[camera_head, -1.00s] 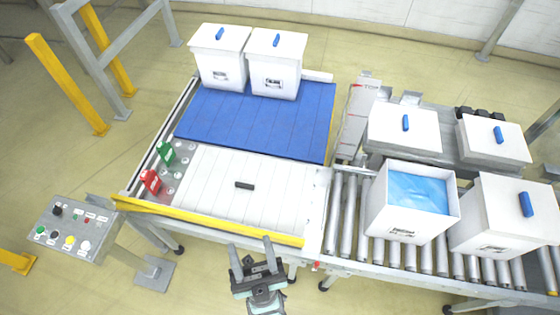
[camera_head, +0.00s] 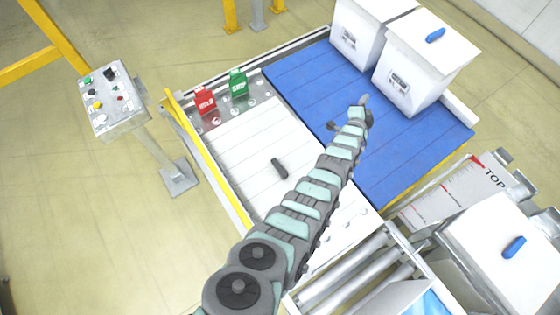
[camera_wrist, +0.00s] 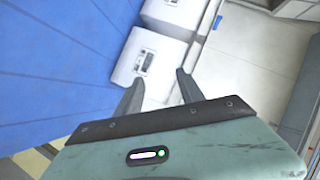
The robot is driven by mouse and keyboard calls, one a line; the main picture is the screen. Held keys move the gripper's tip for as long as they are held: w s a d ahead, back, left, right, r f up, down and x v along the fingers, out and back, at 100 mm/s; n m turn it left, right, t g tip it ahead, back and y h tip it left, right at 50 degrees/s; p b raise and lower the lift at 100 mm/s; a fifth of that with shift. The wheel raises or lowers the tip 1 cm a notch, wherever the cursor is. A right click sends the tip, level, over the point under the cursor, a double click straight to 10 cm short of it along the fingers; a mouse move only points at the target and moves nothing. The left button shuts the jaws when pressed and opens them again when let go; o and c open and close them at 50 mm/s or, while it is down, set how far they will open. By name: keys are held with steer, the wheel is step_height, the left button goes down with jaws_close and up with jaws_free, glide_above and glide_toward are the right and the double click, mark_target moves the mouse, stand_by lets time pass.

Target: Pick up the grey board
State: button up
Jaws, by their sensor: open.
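The pale grey board (camera_head: 455,195) with red marks and the word TOP stands at the right end of the table, beside the roller conveyor, in the head view. My gripper (camera_head: 350,115) is over the blue part of the table, up and left of the board and apart from it. In the wrist view my gripper (camera_wrist: 160,76) shows two spread fingers with nothing between them, pointing towards the white boxes. I cannot make out the board in the wrist view.
Two lidded white boxes (camera_head: 418,60) stand at the back of the blue surface (camera_head: 300,85). A dark bar (camera_head: 280,168) lies on the white surface (camera_head: 245,140). Red and green stands (camera_head: 204,101) are at its left. Another lidded box (camera_head: 505,255) is lower right.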

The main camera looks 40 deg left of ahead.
steer(key=s+a+f+m+g+h+b, duration=0.2)
steer(key=s+a+f+m+g+b, duration=0.15)
steer(key=f, duration=0.35)
steer(key=m+g+h+b, duration=0.2)
steer(key=m+g+b, duration=0.55)
steer(key=g, duration=0.25)
glide_above(279, 167)
step_height(279, 167, down, 11)
steer(key=shift+d+r, duration=0.1)
steer(key=shift+r, duration=0.05)
steer(key=shift+w+f, duration=0.1)
steer(key=shift+f, duration=0.7)
step_height(279, 167, down, 4)
steer(key=shift+r+b, duration=0.1)
steer(key=shift+b, duration=0.25)
steer(key=shift+f, duration=0.5)
steer(key=shift+c, duration=0.3)
